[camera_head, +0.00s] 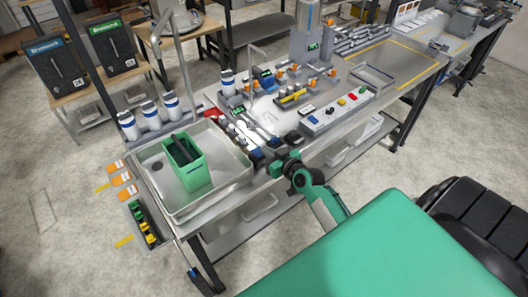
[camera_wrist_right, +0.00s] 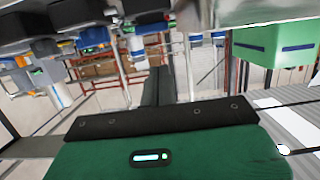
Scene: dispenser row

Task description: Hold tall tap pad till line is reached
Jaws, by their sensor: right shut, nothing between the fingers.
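A tall grey tap pipe (camera_head: 182,62) rises behind a shallow metal basin (camera_head: 240,177) and arches over it. A green open-topped container (camera_head: 193,175) stands upright in the basin; its inside looks dark, and no liquid level can be made out. In the right wrist view a green container with a dark stripe (camera_wrist_right: 275,45) shows at upper right. I cannot make out the tall tap's pad for certain. My right gripper (camera_head: 259,156) is at the basin's right end, over the bench edge; its dark fingers (camera_wrist_right: 158,82) are shut and empty. My left gripper is out of view.
A shorter bent pipe (camera_head: 251,62) stands farther back. A control box with coloured buttons (camera_head: 337,106) and a grey tray (camera_head: 372,77) lie to the right. Several white bottles (camera_head: 150,115) line the back left. Small dark parts crowd the bench around my right gripper.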

